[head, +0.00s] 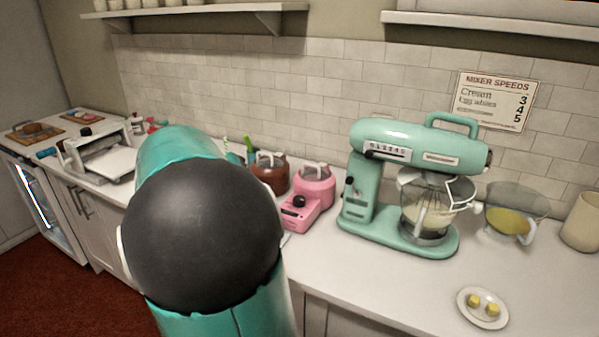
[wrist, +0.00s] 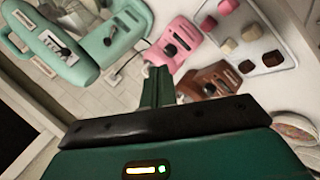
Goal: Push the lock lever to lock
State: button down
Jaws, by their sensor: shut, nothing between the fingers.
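The mint-green stand mixer (head: 418,139) stands on the counter right of centre in the head view, with its head level over a bowl. A small dark lever (head: 349,188) shows on the side of its upright column; I take it for the lock lever, but its exact setting cannot be told. A slider (head: 385,153) with numbers is on the mixer's head. In the wrist view the mixer (wrist: 75,70) appears tilted at upper left, with a dark lever (wrist: 109,40) on it. My gripper (wrist: 157,72) is shut and empty, apart from the mixer. My arm hides it in the head view.
The pink appliance (head: 314,188) and brown appliance (head: 269,174) stand left of the mixer. A glass bowl (head: 516,203) and beige canister (head: 582,222) stand to its right. A plate (head: 483,318) with yellow pieces lies in front.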

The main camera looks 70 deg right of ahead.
jog(key=s+d+m+g+h, duration=0.1)
jog(key=s+d+g, duration=0.1)
jog(key=d, duration=0.4)
jog(key=s+d+r+m+g, duration=0.1)
jog(key=s+d+m+g, duration=0.1)
jog(key=d, duration=0.4)
jog(key=shift+s+d+r+g+h, duration=0.25)
jog(key=shift+s+d+g+h, duration=0.15)
jog(key=shift+s+g, duration=0.35)
jog(key=shift+s, duration=0.1)
send_near(353, 189)
jog(key=d, duration=0.1)
jog(key=s+d+r, duration=0.1)
jog(key=d, duration=0.1)
jog(key=d+r, duration=0.1)
jog(key=shift+s+d, duration=0.15)
jog(key=shift+d, duration=0.2)
jog(key=shift+s+f, duration=0.15)
jog(key=shift+s, duration=0.15)
